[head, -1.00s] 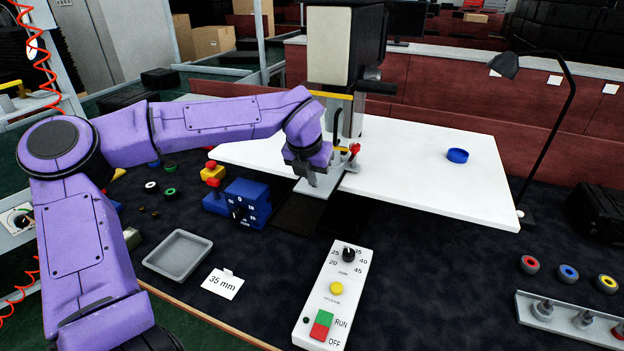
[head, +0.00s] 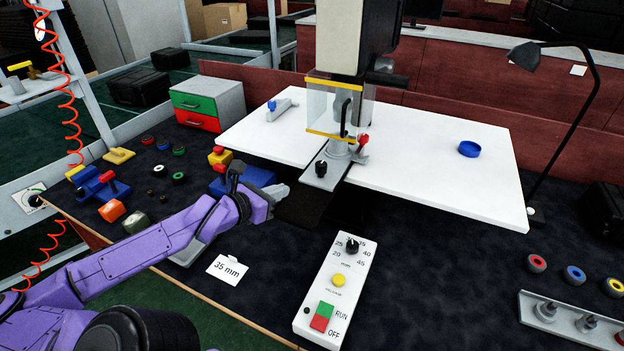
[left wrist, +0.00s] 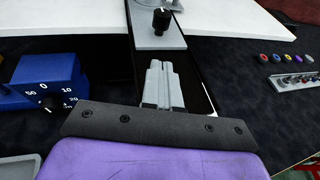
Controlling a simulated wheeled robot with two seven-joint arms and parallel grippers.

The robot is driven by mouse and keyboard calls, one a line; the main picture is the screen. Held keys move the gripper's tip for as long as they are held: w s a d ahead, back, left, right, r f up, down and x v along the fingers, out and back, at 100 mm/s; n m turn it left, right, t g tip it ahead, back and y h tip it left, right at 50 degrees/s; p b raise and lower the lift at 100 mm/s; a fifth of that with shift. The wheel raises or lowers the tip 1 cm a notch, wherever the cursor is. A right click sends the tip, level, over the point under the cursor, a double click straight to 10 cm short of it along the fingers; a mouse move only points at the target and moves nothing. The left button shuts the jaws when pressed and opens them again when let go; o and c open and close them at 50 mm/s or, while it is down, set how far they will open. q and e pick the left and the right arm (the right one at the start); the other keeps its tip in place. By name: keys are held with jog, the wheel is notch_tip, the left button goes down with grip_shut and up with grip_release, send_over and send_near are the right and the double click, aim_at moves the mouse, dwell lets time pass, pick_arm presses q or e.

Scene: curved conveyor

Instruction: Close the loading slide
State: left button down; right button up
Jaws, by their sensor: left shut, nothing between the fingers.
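The loading slide is a grey plate (head: 316,181) with a black knob (head: 321,168). It lies in the dark channel between the white table panels, below the press, its front end out over the channel. A round holder stands on its rear part. In the left wrist view the plate (left wrist: 150,42) and knob (left wrist: 161,20) are straight ahead of the fingers. My left gripper (head: 281,190) is shut and empty, just in front and left of the plate's front end. Its fingers (left wrist: 162,80) appear apart from the plate. My right gripper is out of view.
The press has a clear guard (head: 356,105) with yellow edges above the slide. A blue dial box (head: 245,178) stands close left of my left gripper. A white control panel (head: 336,285) lies in front. A blue ring (head: 469,149) lies on the right white panel.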

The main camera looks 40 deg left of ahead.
aim_at(309, 187)
pick_arm(q)
jog(key=x, duration=0.7)
jog(key=b+x, duration=0.1)
jog(key=x, duration=0.3)
jog(key=shift+w+a+r, duration=0.2)
jog(key=shift+w+a, duration=0.05)
jog(key=shift+w, duration=0.35)
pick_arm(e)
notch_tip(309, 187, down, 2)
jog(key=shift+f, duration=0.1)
